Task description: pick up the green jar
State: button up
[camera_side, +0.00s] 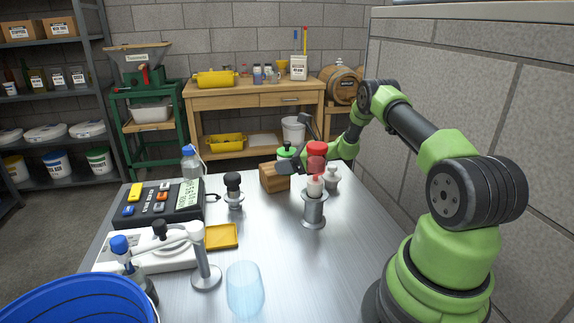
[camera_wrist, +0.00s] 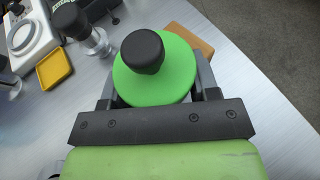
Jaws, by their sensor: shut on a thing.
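The green jar shows in the wrist view as a round green top (camera_wrist: 178,82) with a black knob, seen from above between my fingers. In the side view its green top (camera_side: 286,150) shows above and behind a wooden block, partly covered by my gripper (camera_side: 290,165). My gripper is shut on the jar, with a dark finger on either side of it in the wrist view (camera_wrist: 155,92). The jar's lower body is mostly hidden. I cannot tell whether it touches the block or is clear of it.
The wooden block (camera_side: 270,180) lies under the gripper. A black-knobbed piece (camera_side: 233,181) stands left. The front-right table is clear.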

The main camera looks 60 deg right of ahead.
aim_at(279, 158)
grip_shut()
jog(key=shift+r, duration=0.55)
notch_tip(279, 158, up, 8)
jog(key=shift+f, duration=0.25)
jog(key=shift+w+a+r, duration=0.8)
jog(key=f, duration=0.9)
jog(key=shift+w+a, duration=0.25)
jog(key=shift+w, duration=0.05)
jog(key=shift+f, duration=0.45)
